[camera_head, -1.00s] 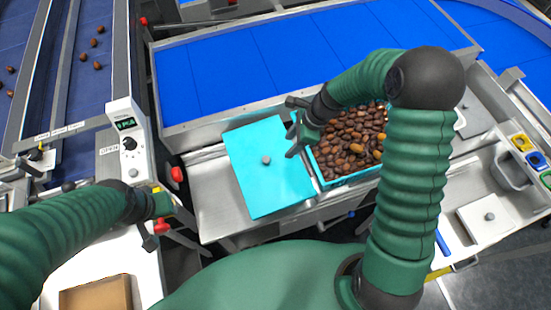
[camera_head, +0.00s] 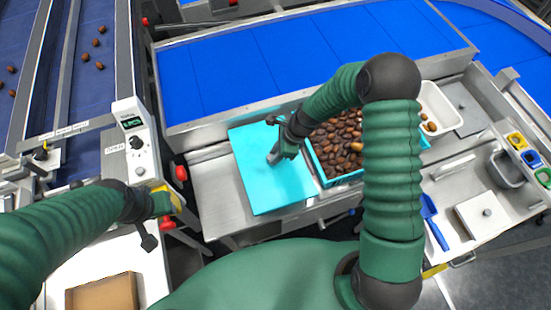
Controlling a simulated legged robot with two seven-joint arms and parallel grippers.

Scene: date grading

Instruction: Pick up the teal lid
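The teal lid (camera_head: 256,190) is a flat square plate lying on the steel bench, left of the teal crate (camera_head: 339,181) full of brown dates. My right gripper (camera_head: 274,158) is over the middle of the lid, pointing down at the place of its small grey knob. The fingers hide the knob, so I cannot tell whether they are around it or shut on it. My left gripper (camera_head: 163,222) is at the left, beside the white control box and away from the lid. Its fingers are too unclear to read.
A blue conveyor (camera_head: 250,70) runs behind the bench. A white tray (camera_head: 440,105) with a few dates, a blue scoop (camera_head: 433,222) and a white square lid (camera_head: 485,218) are at the right. A red button (camera_head: 181,173) is left of the teal lid. A brown box (camera_head: 103,292) is at the lower left.

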